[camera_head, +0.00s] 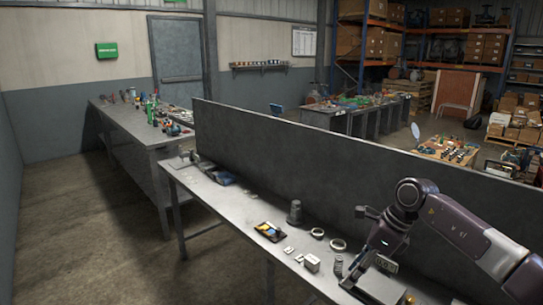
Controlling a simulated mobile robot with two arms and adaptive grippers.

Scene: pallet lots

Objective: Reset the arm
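My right arm (455,225) comes in from the right edge in dark purple and grey. It bends at a rounded joint and reaches down over the near end of the grey metal workbench (235,205). My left arm and gripper are not in view.
On the bench near my arm are metal rings (338,244), a dark cylinder (295,212), a spring (338,265), a small pale block (312,263) and a yellow-and-blue item (268,231). A tall grey panel (300,150) runs along its back. The floor (90,235) at left is clear.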

